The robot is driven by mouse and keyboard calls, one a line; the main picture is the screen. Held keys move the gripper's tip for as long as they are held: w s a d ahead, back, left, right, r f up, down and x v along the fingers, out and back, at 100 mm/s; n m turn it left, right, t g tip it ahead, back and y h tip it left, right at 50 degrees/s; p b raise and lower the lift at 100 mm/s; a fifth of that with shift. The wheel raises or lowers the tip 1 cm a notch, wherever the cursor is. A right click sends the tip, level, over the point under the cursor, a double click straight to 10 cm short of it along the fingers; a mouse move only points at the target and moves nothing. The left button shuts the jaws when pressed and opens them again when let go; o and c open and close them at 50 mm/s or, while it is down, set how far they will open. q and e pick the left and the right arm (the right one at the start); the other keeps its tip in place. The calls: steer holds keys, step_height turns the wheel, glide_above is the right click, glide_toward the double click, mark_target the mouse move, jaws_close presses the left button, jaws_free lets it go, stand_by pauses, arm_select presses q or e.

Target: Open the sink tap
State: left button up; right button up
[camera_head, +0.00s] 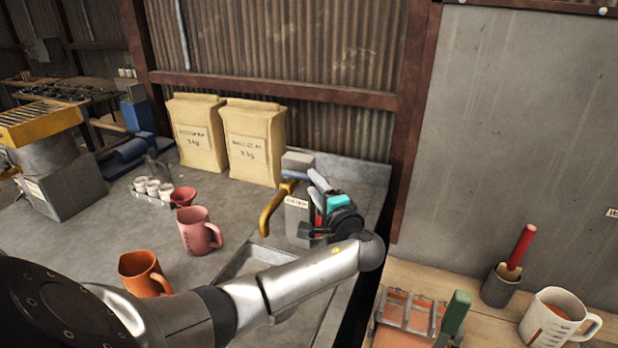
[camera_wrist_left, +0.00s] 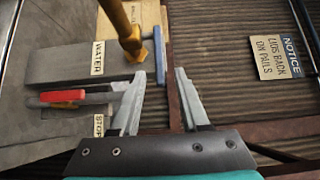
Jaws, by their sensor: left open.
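The sink tap has a yellow spout (camera_head: 270,207) on a grey block behind the sink basin (camera_head: 246,262). In the left wrist view the spout (camera_wrist_left: 125,30) comes down beside a blue lever (camera_wrist_left: 158,48) near a WATER label (camera_wrist_left: 97,58). A red-ended lever (camera_wrist_left: 62,96) lies lower left, near a STOP label (camera_wrist_left: 98,126). My left gripper (camera_wrist_left: 161,74) is open, with the blue lever's near end between its fingertips in that view. Contact cannot be told. In the head view my left gripper (camera_head: 317,183) is over the tap block and partly hides it. My right gripper is not in view.
Two tan paper bags (camera_head: 255,142) stand against the corrugated wall. A pink mug (camera_head: 199,231), an orange mug (camera_head: 144,272) and small cups are on the counter at left. A wooden table at right holds a white jug (camera_head: 551,318) and a dark cup (camera_head: 500,286).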

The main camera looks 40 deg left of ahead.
mark_target(311, 181)
arm_select(q)
steer(key=shift+x, duration=1.85)
steer(key=shift+c, duration=0.2)
jaws_close()
